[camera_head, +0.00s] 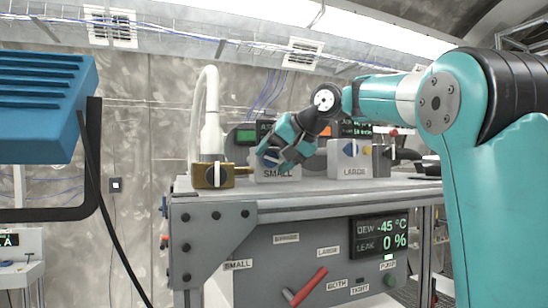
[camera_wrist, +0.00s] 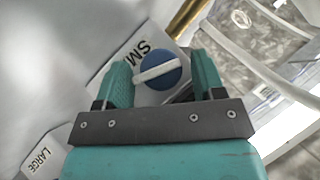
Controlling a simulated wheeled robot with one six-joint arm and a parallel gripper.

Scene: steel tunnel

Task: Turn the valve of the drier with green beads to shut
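A white box labelled SMALL (camera_head: 277,175) stands on the bench top, with a blue round valve knob (camera_wrist: 158,70) on its face. The knob has a white bar across it, slanting slightly in the wrist view. My gripper (camera_head: 272,158) is at this knob; its two teal fingers are apart, one on each side of the knob. I cannot tell if they touch it. A green patch (camera_head: 246,136) shows behind the SMALL box, and an orange patch (camera_head: 323,144) shows near the LARGE box (camera_head: 350,172), which has its own blue knob (camera_head: 349,148). Individual beads cannot be made out.
A white pipe (camera_head: 210,125) with a brass block (camera_head: 213,175) stands left of the SMALL box. The bench front has a red lever (camera_head: 308,287) and a display (camera_head: 380,236) reading DEW -45 °C, LEAK 0 %. A blue object (camera_head: 45,105) fills the near left.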

